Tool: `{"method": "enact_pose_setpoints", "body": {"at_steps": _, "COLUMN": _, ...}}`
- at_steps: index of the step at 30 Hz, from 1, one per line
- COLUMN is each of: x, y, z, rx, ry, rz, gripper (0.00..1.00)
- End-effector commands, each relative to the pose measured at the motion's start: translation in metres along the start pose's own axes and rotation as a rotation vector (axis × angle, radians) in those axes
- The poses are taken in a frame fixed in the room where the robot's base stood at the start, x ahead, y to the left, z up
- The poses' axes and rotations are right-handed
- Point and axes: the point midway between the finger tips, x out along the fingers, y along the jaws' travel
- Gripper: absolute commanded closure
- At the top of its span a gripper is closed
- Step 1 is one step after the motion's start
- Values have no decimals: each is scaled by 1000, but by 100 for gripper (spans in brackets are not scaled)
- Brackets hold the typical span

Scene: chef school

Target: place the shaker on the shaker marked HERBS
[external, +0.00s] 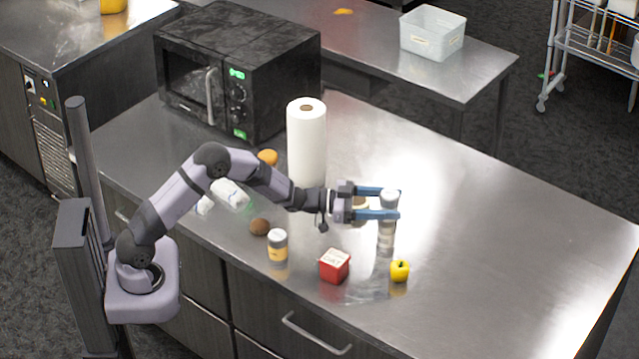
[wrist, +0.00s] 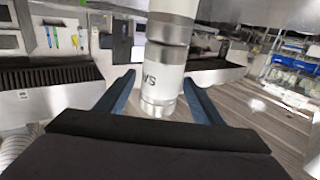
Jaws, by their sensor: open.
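An upright column of silver and white shaker bodies (external: 387,236) stands on the steel counter, right of the paper towel roll. It looks like one shaker on top of another, lined up, but the joint is hard to make out in the external view. In the wrist view the column (wrist: 163,80) shows a dark seam and part of a dark marking like "VS" on the lower body; I cannot read HERBS. My gripper (external: 378,202) reaches in level, its blue fingers on either side of the column's upper part. The fingers (wrist: 158,95) are spread, with gaps beside the column.
A red box (external: 334,266), a yellow pepper (external: 399,271), a yellow-labelled jar (external: 278,246) and a brown round item (external: 259,227) lie near the front edge. The paper towel roll (external: 306,140) and microwave (external: 238,75) stand behind my arm. The counter's right side is clear.

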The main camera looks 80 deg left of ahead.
Motion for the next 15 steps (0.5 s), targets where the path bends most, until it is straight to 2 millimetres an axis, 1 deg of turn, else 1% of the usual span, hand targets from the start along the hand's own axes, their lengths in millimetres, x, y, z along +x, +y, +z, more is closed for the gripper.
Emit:
{"method": "enact_pose_setpoints", "body": {"at_steps": 3, "x": 0, "y": 0, "z": -6, "rx": 0, "ry": 0, "rz": 0, "gripper": 39}}
{"method": "enact_pose_setpoints", "body": {"at_steps": 5, "x": -5, "y": -1, "z": -2, "rx": 0, "ry": -1, "rz": -1, "gripper": 39}}
{"method": "enact_pose_setpoints", "body": {"at_steps": 8, "x": -15, "y": -1, "z": -2, "rx": 0, "ry": 1, "rz": -1, "gripper": 39}}
{"method": "enact_pose_setpoints", "body": {"at_steps": 11, "x": -29, "y": -1, "z": -1, "rx": 1, "ry": 0, "rz": -3, "gripper": 39}}
{"method": "enact_pose_setpoints", "body": {"at_steps": 15, "x": -54, "y": -1, "z": -1, "rx": 1, "ry": 1, "rz": -4, "gripper": 39}}
